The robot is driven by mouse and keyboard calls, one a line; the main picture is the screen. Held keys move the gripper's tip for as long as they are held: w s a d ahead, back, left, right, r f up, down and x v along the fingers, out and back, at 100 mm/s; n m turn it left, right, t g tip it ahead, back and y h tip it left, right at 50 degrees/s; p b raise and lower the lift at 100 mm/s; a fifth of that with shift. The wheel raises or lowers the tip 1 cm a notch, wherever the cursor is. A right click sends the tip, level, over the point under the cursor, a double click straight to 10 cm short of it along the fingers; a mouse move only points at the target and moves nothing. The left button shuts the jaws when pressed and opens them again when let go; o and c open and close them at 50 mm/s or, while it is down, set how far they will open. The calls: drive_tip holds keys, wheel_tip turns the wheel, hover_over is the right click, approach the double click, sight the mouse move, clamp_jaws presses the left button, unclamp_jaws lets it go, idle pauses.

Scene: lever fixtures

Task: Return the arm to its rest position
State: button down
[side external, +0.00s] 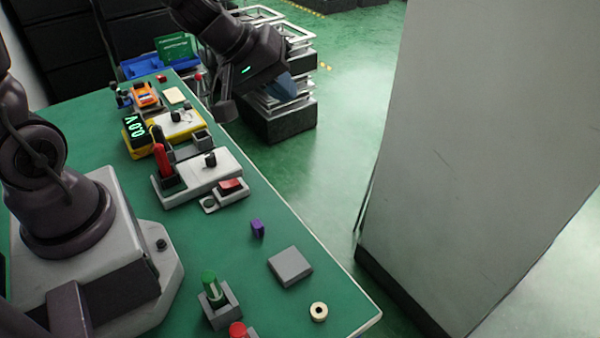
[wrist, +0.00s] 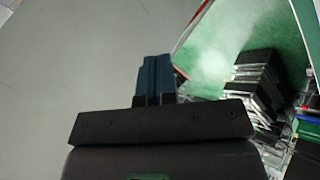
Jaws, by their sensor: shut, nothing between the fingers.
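My gripper (side external: 282,88) is at the top middle of the side external view, raised in the air beyond the table's right edge. Its blue fingers (wrist: 154,78) are together in the wrist view, with nothing between them. It touches none of the fixtures. The lever fixtures stand on the green table to the left of and below it: a white base with a red lever (side external: 162,160), and a yellow-edged base (side external: 180,124) with a green-lit display (side external: 137,128).
A purple block (side external: 257,228), a grey square plate (side external: 290,266), a cream ring (side external: 318,312) and a green-topped part in a grey holder (side external: 212,288) lie on the near table. Metal racks (side external: 285,120) stand behind my gripper. A large grey cabinet (side external: 480,150) stands right.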

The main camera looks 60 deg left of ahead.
drive_tip(key=s+a+r+m+g+y, duration=0.1)
drive_tip(key=s+r+m, duration=0.3)
drive_tip(key=s, duration=0.3)
drive_tip(key=s+a+r+m+g+y, duration=0.1)
drive_tip(key=s+r+m, duration=0.4)
drive_tip(key=s, duration=0.3)
drive_tip(key=shift+s+r+m, duration=0.2)
drive_tip(key=shift+s+m, duration=0.1)
